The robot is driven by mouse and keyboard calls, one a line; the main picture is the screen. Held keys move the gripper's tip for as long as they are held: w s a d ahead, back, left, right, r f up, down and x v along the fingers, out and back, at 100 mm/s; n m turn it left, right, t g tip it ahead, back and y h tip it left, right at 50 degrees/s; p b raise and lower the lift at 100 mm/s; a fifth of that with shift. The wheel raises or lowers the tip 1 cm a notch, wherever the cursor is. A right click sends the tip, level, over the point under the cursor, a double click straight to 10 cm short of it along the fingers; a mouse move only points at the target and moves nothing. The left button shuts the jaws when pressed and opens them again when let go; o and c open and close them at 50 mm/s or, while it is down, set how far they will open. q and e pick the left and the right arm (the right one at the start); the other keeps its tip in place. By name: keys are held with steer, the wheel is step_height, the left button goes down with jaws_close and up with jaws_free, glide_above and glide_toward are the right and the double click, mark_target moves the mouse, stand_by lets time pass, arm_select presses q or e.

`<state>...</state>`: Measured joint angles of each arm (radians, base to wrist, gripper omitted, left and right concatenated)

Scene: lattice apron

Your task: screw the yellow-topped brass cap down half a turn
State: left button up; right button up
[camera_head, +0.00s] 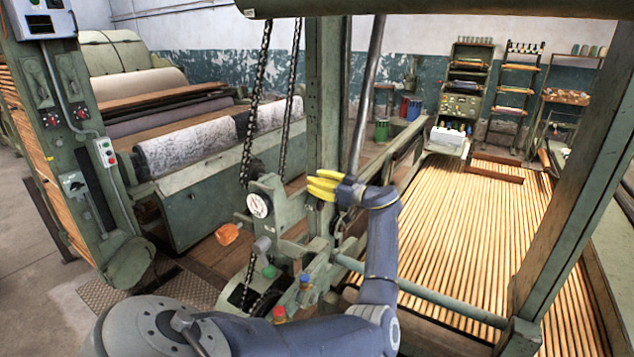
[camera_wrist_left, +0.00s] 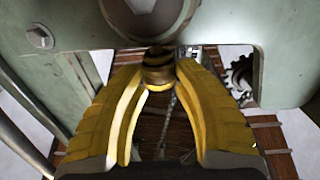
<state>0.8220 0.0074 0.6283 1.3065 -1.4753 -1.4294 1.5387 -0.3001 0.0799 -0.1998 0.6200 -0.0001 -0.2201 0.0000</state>
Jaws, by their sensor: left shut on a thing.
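My left gripper (camera_head: 323,187), with yellow fingers, is at the green machine frame near the middle of the head view. In the left wrist view its two fingers (camera_wrist_left: 160,72) close in from both sides on the brass cap (camera_wrist_left: 158,65). The cap is a dark brass, ridged piece with a yellow end facing the gripper. It sits just below a large bolt head on the green casting. In the head view I cannot make out the cap, which is hidden around the fingers. My right gripper is in neither view.
A green upright post (camera_head: 328,90) and hanging chains (camera_head: 258,100) stand close to the gripper. Slatted lattice (camera_head: 470,240) spreads to the right.

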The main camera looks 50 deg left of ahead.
arm_select(q)
steer(key=shift+m+t, duration=0.4)
steer(key=shift+t, duration=0.2)
steer(key=o, duration=1.2)
steer(key=w+d, duration=0.2)
steer(key=d, duration=0.9)
steer(key=shift+d, duration=0.4)
steer(key=shift+w, duration=0.1)
steer(key=w+d, duration=0.1)
steer(key=d, duration=0.4)
steer(key=s+a, duration=0.1)
steer(key=a, duration=0.4)
steer(key=s+a, duration=0.1)
steer(key=a, duration=0.5)
steer(key=s+a, duration=0.1)
steer(key=a, duration=0.4)
steer(key=shift+s+a, duration=0.1)
steer(key=shift+a, duration=0.1)
